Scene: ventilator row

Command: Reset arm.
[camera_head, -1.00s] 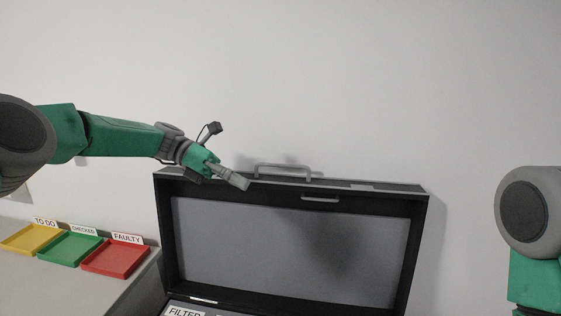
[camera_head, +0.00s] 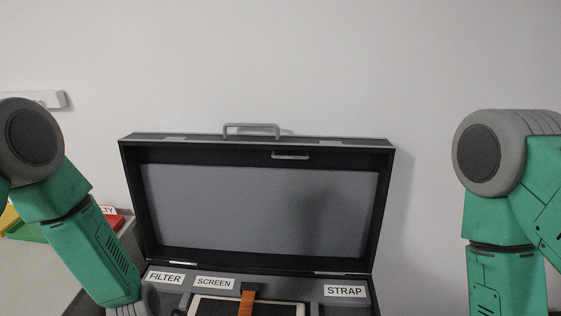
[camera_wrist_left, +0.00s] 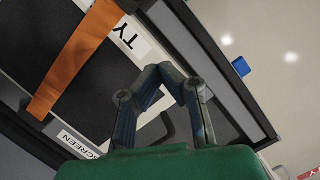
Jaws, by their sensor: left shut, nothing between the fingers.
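My left arm (camera_head: 85,245) hangs down at the left of the head view, and its gripper is below the picture edge there. In the left wrist view my left gripper (camera_wrist_left: 168,72) is shut and empty, its fingertips together above the open case. My right arm (camera_head: 505,255) hangs down at the right of the head view, with its gripper out of view. The black case (camera_head: 240,210) stands open with its lid upright. An orange strap (camera_head: 246,301) lies across a white-edged device in it; the strap also shows in the left wrist view (camera_wrist_left: 75,60).
The case has FILTER (camera_head: 165,278), SCREEN (camera_head: 214,282) and STRAP (camera_head: 345,291) labels. Trays, including a red one (camera_head: 115,222), sit on the surface at left, partly behind my left arm. A small blue object (camera_wrist_left: 241,66) shows beside the case in the wrist view.

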